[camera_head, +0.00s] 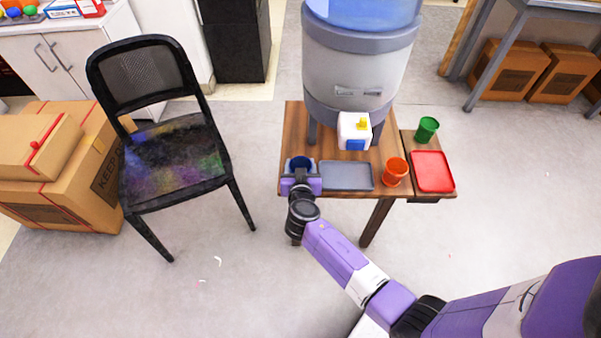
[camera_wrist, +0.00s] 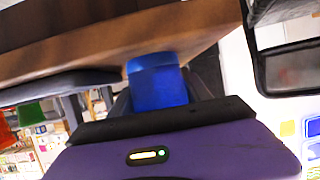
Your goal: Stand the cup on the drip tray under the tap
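A blue cup (camera_head: 299,163) is upright at the left front corner of the wooden table. My gripper (camera_head: 301,176) reaches it from the front. In the wrist view the blue cup (camera_wrist: 158,82) sits between the dark fingers (camera_wrist: 160,98); whether they press on it is not clear. The grey drip tray (camera_head: 347,177) lies empty just right of the cup. Above and behind it is the white tap block (camera_head: 354,130) with yellow and blue parts, on the front of the large water dispenser (camera_head: 358,70).
An orange cup (camera_head: 396,171) stands right of the drip tray. A green cup (camera_head: 427,129) and a red tray (camera_head: 433,171) are on the right side shelf. A black chair (camera_head: 172,150) stands left of the table, with cardboard boxes (camera_head: 60,160) beyond it.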

